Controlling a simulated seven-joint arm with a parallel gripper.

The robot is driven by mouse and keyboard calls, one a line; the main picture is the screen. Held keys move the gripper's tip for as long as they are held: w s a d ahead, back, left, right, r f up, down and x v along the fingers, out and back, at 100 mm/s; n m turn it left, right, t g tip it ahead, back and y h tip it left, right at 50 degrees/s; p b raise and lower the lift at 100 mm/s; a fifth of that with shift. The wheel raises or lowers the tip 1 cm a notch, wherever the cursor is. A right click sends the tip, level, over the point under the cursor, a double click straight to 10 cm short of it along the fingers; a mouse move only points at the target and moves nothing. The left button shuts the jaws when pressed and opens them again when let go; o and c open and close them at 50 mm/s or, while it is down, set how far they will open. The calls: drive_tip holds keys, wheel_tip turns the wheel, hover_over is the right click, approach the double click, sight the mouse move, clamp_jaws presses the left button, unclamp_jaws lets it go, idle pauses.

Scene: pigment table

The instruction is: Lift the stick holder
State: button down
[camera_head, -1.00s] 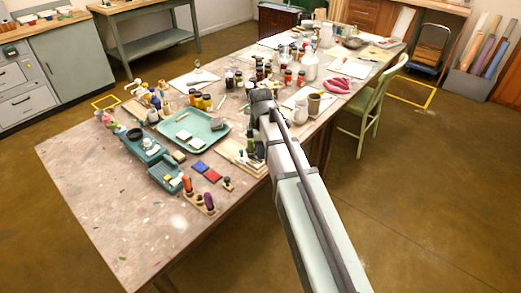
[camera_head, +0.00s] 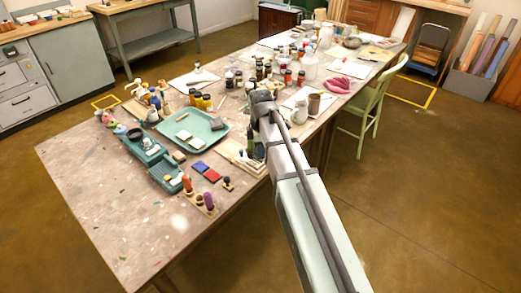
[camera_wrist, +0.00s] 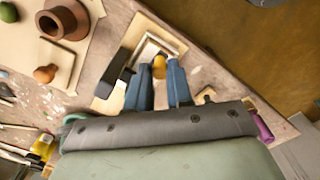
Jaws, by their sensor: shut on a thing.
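In the wrist view my gripper (camera_wrist: 159,78) points down at the table with its two blue-grey fingers around a small ochre-yellow piece (camera_wrist: 159,66). The gripper is shut on this piece. Only its rounded upper part shows; I cannot tell its full shape or whether it touches the board below. It lies over a pale wooden board with a raised frame (camera_wrist: 150,48). In the head view my gripper (camera_head: 252,145) is at the table's right edge, over the pale board (camera_head: 232,150), and the held piece is hidden.
A black piece (camera_wrist: 114,76) stands close left of the fingers. A wooden rack with orange and purple handles (camera_head: 199,198) is nearer the front. A teal tray (camera_head: 222,136), red and blue pads and several jars crowd the table. The front left tabletop is clear.

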drive_tip(key=shift+r, duration=0.65)
drive_tip(key=c, duration=1.3)
unclamp_jaws()
wheel_tip(320, 180, up, 14)
drive_tip(key=shift+f, duration=0.15)
